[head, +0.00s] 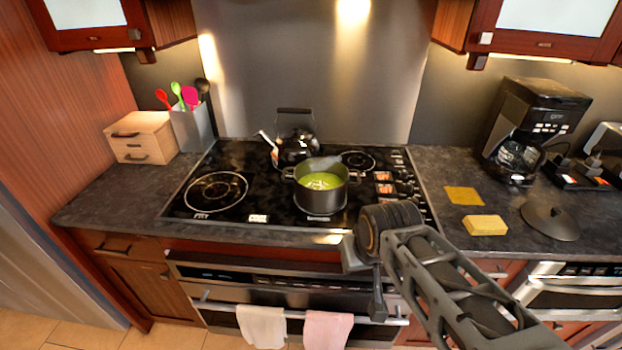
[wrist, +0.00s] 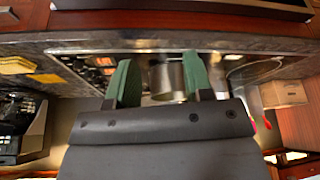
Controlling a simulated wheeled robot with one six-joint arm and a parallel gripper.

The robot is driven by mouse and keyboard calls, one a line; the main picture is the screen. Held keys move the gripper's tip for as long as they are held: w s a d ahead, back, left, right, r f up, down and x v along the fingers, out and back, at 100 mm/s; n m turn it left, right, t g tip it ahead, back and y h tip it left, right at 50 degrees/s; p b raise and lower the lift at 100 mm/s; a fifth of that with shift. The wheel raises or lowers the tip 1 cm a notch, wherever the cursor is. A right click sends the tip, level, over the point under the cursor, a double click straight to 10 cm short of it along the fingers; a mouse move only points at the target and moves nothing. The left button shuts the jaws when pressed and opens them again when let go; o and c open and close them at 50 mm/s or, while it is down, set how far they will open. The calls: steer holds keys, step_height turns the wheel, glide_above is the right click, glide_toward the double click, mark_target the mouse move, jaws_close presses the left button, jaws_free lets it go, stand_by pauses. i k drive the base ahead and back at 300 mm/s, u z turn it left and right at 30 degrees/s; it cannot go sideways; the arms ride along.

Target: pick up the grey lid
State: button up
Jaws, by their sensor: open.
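The grey lid (head: 550,222) lies on the dark countertop at the right in the head view. It is round and low, with a small knob on top. In the wrist view I cannot make it out for sure. My gripper (wrist: 160,72) shows in the wrist view with its two green fingers spread apart and nothing between them. In the head view my arm reaches in from the lower right, and its end is in front of the stove's front edge, left of the lid and well apart from it.
A yellow sponge (head: 485,225) and a flat yellow cloth (head: 463,195) lie left of the lid. A coffee maker (head: 530,120) stands behind it. A pot of green soup (head: 320,190) and a black kettle (head: 295,140) stand on the stove (head: 250,215). Towels (head: 262,325) hang below.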

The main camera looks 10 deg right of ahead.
mark_target(549, 220)
steer(key=i, duration=0.2)
steer(key=z, duration=0.4)
steer(key=k, duration=1.1)
steer(key=z, duration=1.95)
steer(key=i, duration=1.5)
steer(key=u, duration=0.85)
steer(key=i, duration=0.65)
steer(key=u, duration=0.75)
